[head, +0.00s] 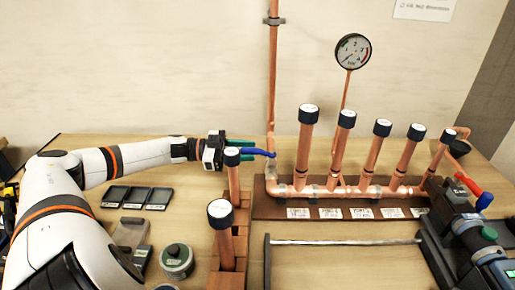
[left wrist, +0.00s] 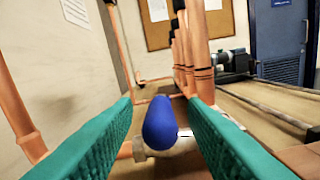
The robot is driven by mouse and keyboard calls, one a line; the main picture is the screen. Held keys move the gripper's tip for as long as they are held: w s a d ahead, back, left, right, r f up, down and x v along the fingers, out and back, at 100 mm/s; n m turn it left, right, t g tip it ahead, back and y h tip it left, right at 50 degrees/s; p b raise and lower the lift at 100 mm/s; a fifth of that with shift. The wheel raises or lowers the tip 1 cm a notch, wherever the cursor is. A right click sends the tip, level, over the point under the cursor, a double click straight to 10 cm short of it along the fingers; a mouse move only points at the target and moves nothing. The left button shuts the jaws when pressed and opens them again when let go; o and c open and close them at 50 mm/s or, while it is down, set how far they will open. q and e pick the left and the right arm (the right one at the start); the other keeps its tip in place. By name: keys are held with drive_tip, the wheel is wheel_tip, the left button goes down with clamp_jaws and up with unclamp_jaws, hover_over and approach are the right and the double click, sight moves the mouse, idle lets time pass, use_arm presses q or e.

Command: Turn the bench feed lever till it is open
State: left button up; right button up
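A blue lever (head: 258,152) sits on a valve at the left end of the copper manifold (head: 330,190), beside the foot of the tall wall pipe. In the left wrist view, the blue lever (left wrist: 160,122) points toward the camera, with a metal valve body (left wrist: 185,145) behind it. My left gripper (head: 240,150) reaches in from the left with its green fingers at the lever. In the left wrist view the fingers (left wrist: 161,100) are apart, one on each side of the lever, with gaps visible. My right gripper is not in view.
Two dark-capped copper posts (head: 221,220) stand close in front of my left gripper. A red lever (head: 475,190) is at the manifold's right end, near a dark machine (head: 470,235). Black trays (head: 135,197) and a round tin (head: 177,260) lie near my left arm. A gauge (head: 352,51) stands behind.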

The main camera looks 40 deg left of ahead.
sight(258, 149)
use_arm(q)
drive_tip(key=shift+p+x, duration=0.3)
drive_tip(key=shift+x, duration=1.6)
clamp_jaws()
